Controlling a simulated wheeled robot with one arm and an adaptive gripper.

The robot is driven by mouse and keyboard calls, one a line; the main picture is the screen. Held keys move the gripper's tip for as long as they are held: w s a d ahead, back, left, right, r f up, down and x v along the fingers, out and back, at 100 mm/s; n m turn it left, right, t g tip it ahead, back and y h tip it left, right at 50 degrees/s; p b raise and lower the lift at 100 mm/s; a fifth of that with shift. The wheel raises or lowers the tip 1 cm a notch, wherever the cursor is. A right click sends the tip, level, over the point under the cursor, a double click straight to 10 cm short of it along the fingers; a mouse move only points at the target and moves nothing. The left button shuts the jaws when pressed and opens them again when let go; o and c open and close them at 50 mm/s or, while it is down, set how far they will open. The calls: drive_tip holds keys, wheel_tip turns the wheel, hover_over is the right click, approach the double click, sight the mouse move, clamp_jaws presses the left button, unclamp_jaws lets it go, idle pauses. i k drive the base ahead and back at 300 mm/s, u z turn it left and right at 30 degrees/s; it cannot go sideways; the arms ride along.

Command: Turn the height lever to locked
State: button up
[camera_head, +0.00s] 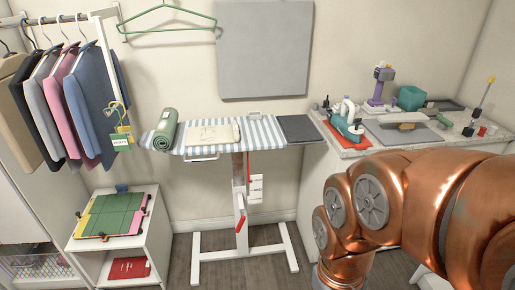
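A striped ironing board (262,132) stands on a white stand against the wall. On its post are a tilted red handle (241,222) low down and a thin upright red strip (249,167) higher up. I cannot tell for sure which of them is the height lever, or its position. Small white plates (256,187) sit beside the post; any marks on them are too small to read. My copper arm fills the lower right, in front of the counter. My gripper is not in view, so its distance from the lever cannot be seen.
A counter (345,150) with a red tray, bottles and tools stands at right. A white shelf unit (150,240) with a green mat stands at left below hanging clothes (90,100). Floor in front of the stand (245,275) is clear.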

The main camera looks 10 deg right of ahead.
sight(242, 218)
drive_tip(key=z, duration=0.55)
drive_tip(key=k, duration=1.3)
drive_tip(key=u, duration=0.15)
drive_tip(key=i, duration=0.6)
drive_tip(key=u, duration=1.2)
drive_tip(key=i, duration=0.55)
drive_tip(key=u, duration=0.3)
